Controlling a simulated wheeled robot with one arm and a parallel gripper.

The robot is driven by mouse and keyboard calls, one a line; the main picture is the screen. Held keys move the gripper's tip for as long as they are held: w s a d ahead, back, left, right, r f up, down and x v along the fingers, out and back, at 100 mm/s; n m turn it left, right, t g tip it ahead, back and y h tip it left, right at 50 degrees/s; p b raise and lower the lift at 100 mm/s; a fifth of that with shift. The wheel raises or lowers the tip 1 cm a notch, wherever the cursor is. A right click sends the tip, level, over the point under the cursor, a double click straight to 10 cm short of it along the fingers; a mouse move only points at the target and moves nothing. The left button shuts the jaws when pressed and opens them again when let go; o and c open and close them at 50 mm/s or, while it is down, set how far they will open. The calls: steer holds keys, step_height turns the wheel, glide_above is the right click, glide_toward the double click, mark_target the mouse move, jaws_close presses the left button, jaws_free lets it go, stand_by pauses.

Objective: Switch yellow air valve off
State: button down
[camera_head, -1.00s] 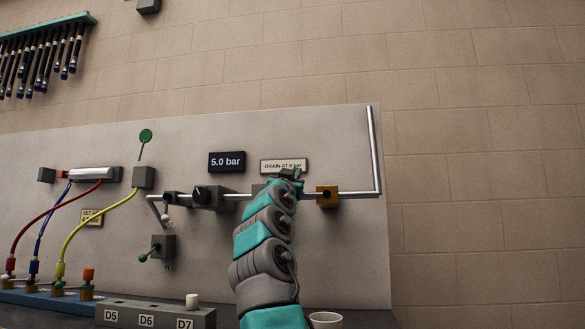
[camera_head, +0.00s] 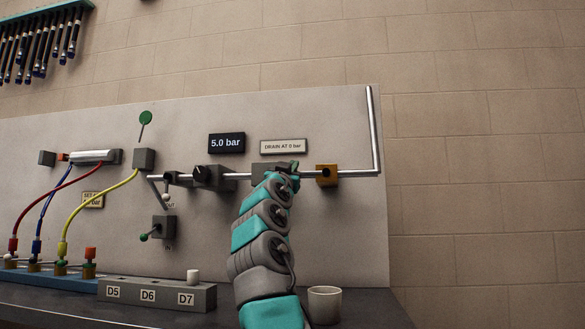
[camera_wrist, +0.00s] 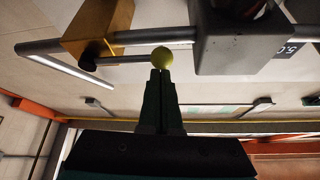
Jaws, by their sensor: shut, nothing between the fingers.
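The yellow air valve is an ochre-yellow block (camera_head: 327,175) on a metal pipe at the right of the panel. In the wrist view its body (camera_wrist: 98,32) is at the upper left. A thin lever runs from a dark pivot on it to a yellow-green ball knob (camera_wrist: 163,57). My gripper (camera_wrist: 160,72) is shut, its fingertips right at the knob; I cannot tell whether they touch it. In the head view my gripper (camera_head: 290,170) is just left of the yellow block, and my arm hides the knob.
A grey block (camera_wrist: 237,35) sits on the pipe (camera_head: 352,174) beside the lever. A display (camera_head: 227,143) reads 5.0 bar, beside a "DRAIN AT 0 bar" sign (camera_head: 283,147). A white cup (camera_head: 324,305) stands on the bench right of my arm. Coloured hoses hang at the left.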

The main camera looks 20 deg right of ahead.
steer(key=shift+f+n+t+y+b, duration=0.45)
steer(key=shift+n+b, duration=0.2)
steer(key=shift+n, duration=0.35)
stand_by(0.7)
steer(key=shift+f, duration=0.15)
steer(key=shift+a+f+n+y+b, duration=0.1)
steer(key=shift+n+y+b, duration=0.25)
steer(key=shift+n, duration=0.15)
